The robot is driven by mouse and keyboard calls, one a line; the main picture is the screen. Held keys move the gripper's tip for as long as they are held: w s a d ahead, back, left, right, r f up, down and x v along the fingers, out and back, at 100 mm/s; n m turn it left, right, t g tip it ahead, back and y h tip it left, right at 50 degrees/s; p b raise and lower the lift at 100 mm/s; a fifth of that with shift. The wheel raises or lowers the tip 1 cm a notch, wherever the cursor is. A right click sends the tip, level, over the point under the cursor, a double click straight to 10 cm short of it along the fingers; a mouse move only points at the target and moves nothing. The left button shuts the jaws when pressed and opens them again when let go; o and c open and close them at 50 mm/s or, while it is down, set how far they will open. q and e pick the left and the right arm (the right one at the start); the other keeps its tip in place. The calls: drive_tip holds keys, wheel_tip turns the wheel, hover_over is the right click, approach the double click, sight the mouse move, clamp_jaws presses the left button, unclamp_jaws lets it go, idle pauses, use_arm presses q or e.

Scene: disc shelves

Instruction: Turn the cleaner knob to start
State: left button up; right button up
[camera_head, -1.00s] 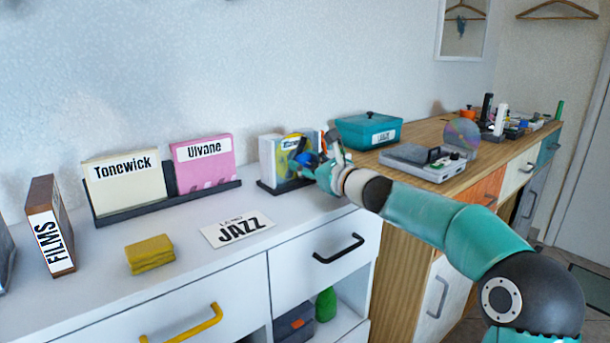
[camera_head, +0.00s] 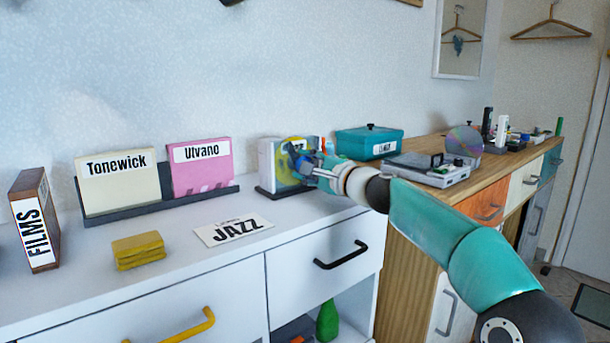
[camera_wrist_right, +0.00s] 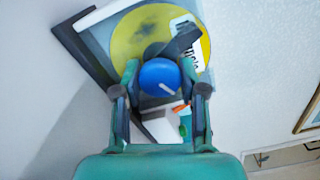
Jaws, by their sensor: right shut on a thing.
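The cleaner (camera_head: 268,166) is a pale upright unit on a dark base, at the right end of the white cabinet top. A yellow disc (camera_head: 284,172) stands at its front, and it also shows in the wrist view (camera_wrist_right: 128,38). The blue round knob (camera_wrist_right: 158,74) has a white pointer line slanting toward the lower right. My right gripper (camera_wrist_right: 159,80) is shut on the knob, one finger on each side. In the head view the right gripper (camera_head: 302,162) largely hides the knob. My left gripper is not in view.
Behind the right arm are a teal box (camera_head: 352,143) and a grey player (camera_head: 430,172) with a shiny disc (camera_head: 464,141) on the wooden counter. A JAZZ card (camera_head: 234,231), yellow block (camera_head: 138,250) and record holder (camera_head: 160,202) lie to the left.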

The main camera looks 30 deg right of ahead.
drive_tip(key=n+b, duration=0.1)
drive_tip(key=n, duration=0.2)
drive_tip(key=f+n+b, duration=0.1)
drive_tip(key=n, duration=0.1)
drive_tip(key=shift+w+a+n+b, duration=0.1)
drive_tip(key=shift+a+n+b, duration=0.05)
drive_tip(key=shift+n+b, duration=1.1)
drive_tip(key=shift+n, duration=1.15)
drive_tip(key=o, duration=1.1)
drive_tip(key=shift+r, duration=0.15)
drive_tip(key=shift+o, duration=0.2)
drive_tip(key=shift+r, duration=0.15)
drive_tip(key=shift+s, duration=0.2)
drive_tip(key=shift+s+d+r, duration=0.1)
drive_tip(key=shift+s+d, duration=0.1)
drive_tip(key=shift+s, duration=0.4)
drive_tip(key=s, duration=1)
drive_tip(key=shift+s+d+f, duration=0.2)
drive_tip(key=shift+s+d, duration=0.05)
drive_tip(key=shift+d, duration=0.15)
